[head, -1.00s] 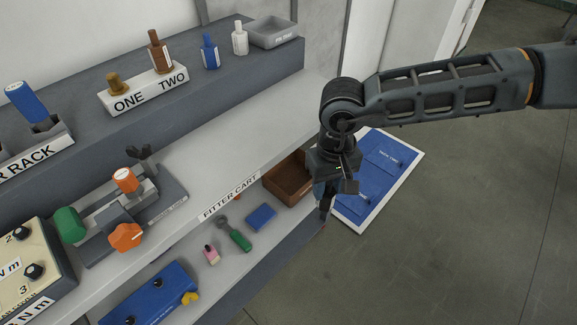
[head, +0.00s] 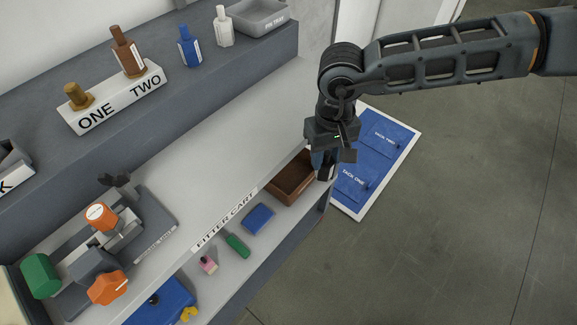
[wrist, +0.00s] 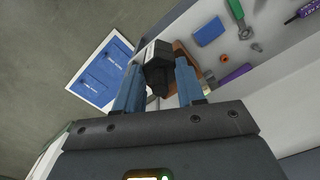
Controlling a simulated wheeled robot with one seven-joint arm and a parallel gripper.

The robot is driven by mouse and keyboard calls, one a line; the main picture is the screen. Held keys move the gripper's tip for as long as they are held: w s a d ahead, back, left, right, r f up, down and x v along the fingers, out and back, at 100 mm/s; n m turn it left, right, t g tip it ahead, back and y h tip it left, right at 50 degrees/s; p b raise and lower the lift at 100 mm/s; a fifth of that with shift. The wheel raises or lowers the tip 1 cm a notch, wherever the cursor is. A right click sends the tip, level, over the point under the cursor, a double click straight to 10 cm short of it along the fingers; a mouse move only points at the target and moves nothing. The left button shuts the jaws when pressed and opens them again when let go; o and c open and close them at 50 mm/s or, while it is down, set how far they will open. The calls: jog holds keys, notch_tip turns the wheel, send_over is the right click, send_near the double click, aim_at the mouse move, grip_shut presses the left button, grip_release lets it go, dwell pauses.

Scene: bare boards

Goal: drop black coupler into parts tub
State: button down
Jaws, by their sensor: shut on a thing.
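The black coupler (wrist: 158,70) is between the two blue fingers of my gripper (wrist: 158,88) in the wrist view, with a pale face at its top. My gripper is shut on it. In the head view my gripper (head: 325,165) points down at the right end of the cart, and the coupler shows dark at its tip. A brown open tub (head: 289,187), which looks like the parts tub, stands on the lower shelf just left of the gripper. In the wrist view the tub (wrist: 180,47) shows behind the coupler, partly hidden. I cannot read a label on it.
The upper shelf edge (head: 225,219) overhangs the lower shelf. A blue board with a white border (head: 375,160) lies right of the cart. Floor beyond is clear.

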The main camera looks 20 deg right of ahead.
notch_tip(320, 180, down, 11)
jog(key=s, duration=0.2)
jog(key=shift+s+r, duration=0.15)
jog(key=shift+s, duration=0.05)
jog(key=shift+d, duration=0.1)
dwell(0.3)
